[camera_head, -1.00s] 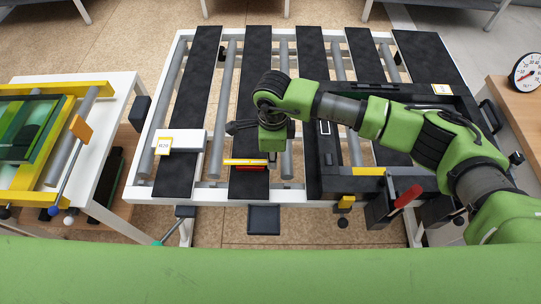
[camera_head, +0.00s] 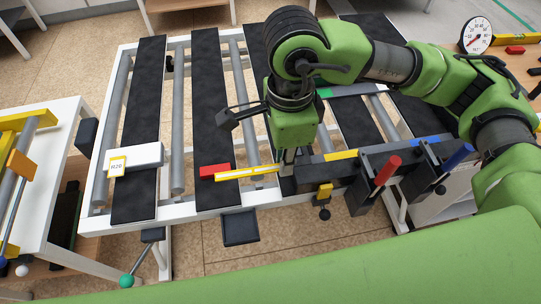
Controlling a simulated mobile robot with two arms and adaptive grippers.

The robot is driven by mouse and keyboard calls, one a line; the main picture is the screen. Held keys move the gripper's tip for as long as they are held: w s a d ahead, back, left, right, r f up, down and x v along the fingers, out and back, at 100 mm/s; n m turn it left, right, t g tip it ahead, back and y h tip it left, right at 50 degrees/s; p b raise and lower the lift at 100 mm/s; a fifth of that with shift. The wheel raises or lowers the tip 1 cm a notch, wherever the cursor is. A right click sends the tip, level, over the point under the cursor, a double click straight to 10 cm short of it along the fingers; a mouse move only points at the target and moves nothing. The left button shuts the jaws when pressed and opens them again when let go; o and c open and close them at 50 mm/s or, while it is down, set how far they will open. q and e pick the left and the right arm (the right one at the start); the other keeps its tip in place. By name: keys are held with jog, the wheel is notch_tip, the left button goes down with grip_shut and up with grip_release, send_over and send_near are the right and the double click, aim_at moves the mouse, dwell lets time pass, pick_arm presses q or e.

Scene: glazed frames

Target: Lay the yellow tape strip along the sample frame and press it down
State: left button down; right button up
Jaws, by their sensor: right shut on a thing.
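A yellow tape strip (camera_head: 247,173) reaches from the red block (camera_head: 213,171) toward my right gripper (camera_head: 288,160). The right gripper points down and is shut on the strip's right end; its fingertips are partly hidden. The strip's left end is at or over the red block; I cannot tell whether they touch. My left gripper is not in view.
A white block (camera_head: 142,156) with a yellow-edged label (camera_head: 117,166) sits on a black slat at left. Red (camera_head: 387,170) and blue (camera_head: 459,155) handles stand up on the right. A dial gauge (camera_head: 477,36) stands at the upper right.

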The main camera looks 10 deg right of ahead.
jog(key=shift+s+d+r, duration=0.15)
jog(key=shift+r, duration=0.2)
jog(key=shift+r+p, duration=0.6)
jog(key=shift+r, duration=1.15)
